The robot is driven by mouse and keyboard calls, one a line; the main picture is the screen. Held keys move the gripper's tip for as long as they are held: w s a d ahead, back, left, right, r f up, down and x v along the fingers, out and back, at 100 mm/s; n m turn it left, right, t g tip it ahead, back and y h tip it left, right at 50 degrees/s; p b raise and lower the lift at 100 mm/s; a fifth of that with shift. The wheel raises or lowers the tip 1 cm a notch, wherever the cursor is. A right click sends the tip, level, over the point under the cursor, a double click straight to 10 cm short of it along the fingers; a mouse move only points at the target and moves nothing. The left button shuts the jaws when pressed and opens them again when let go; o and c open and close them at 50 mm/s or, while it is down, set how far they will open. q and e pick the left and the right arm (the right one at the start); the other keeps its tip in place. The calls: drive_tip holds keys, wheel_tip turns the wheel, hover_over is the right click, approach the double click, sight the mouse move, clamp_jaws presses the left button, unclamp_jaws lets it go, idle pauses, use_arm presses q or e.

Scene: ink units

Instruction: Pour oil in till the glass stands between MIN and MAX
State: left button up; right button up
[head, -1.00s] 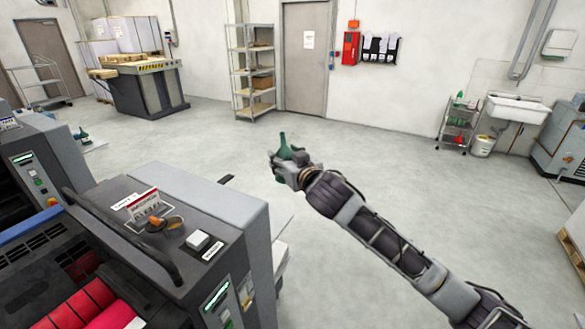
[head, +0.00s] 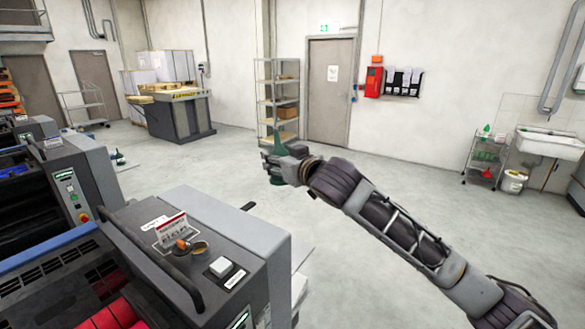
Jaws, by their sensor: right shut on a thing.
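My right gripper (head: 272,163) is shut on a dark green oil can (head: 279,145) with a narrow spout pointing up. It holds the can in the air, above the open floor beyond the near ink unit. The gripper hides part of the can. The near ink unit (head: 215,228) stands at the lower left. Its top carries a red-and-white sign, an orange knob beside a round brass-coloured part (head: 199,248), and a white button. I cannot make out a sight glass or MIN and MAX marks. My left gripper is not in view.
A pallet table, shelf rack (head: 278,100), trolley (head: 485,158) and sink line the back. The middle floor is clear.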

drive_tip(key=s+a+n+g+y, duration=0.2)
drive_tip(key=a+n+g+y, duration=0.25)
drive_tip(key=a, duration=1.15)
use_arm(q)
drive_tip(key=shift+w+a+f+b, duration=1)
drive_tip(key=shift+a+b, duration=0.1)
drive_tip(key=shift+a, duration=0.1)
use_arm(e)
drive_tip(key=s+a+f+n+g+y, duration=0.1)
drive_tip(key=a+f, duration=0.2)
drive_tip(key=f, duration=0.4)
drive_tip(key=s+a+f+n+g+y, duration=0.1)
drive_tip(key=a+f, duration=0.2)
drive_tip(key=f, duration=0.5)
drive_tip(key=shift+s+n, duration=0.35)
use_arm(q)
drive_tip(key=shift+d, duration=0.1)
use_arm(e)
drive_tip(key=shift+g, duration=0.25)
